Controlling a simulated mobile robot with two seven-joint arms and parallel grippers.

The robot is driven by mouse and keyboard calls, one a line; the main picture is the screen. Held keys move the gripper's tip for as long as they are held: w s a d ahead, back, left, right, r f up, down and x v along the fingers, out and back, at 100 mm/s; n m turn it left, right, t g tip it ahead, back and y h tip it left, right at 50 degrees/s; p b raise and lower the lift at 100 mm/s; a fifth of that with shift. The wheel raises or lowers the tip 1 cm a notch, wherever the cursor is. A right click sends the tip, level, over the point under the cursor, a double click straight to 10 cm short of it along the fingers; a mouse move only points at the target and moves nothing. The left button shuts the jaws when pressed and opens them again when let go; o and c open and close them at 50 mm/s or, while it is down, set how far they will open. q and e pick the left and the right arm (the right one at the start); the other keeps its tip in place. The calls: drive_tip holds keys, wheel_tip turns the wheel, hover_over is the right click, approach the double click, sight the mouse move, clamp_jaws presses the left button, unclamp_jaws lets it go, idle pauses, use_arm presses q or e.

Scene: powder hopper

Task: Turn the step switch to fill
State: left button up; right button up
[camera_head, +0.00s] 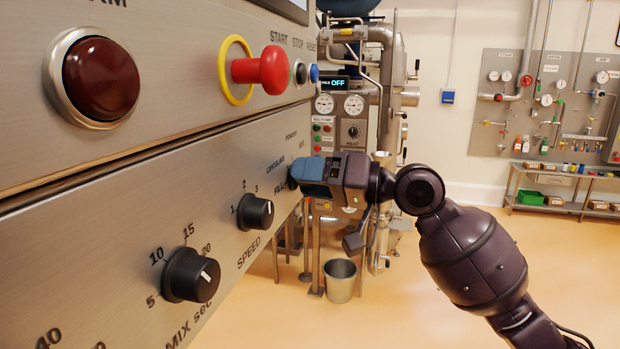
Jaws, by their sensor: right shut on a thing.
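The step switch (292,184) is on the lower steel panel, at the panel's far right end. Its printed labels, including FILL (279,188) and CIRCULATE (276,173), stand just left of my right gripper. My right gripper (306,172), with blue fingertips, reaches in from the right and is shut on the switch's knob. The fingers hide nearly all of the knob, so I cannot tell which label its pointer faces. My left gripper is not in view.
On the same panel are the SPEED knob (256,211) and the MIX sec knob (191,275). Above are a red emergency button (262,70) with a yellow ring and a dark red lamp (100,78). A bucket (340,281) stands on the floor behind. Open floor lies right.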

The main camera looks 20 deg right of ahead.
drive_tip(key=n+b, duration=0.1)
drive_tip(key=n, duration=0.3)
drive_tip(key=shift+f+n, duration=0.15)
drive_tip(key=shift+n, duration=0.25)
drive_tip(key=shift+n+b, duration=0.45)
drive_tip(key=shift+n, duration=1.15)
drive_tip(key=shift+n+b, duration=0.3)
drive_tip(key=shift+b, duration=0.05)
drive_tip(key=o, duration=0.9)
drive_tip(key=shift+o, duration=0.2)
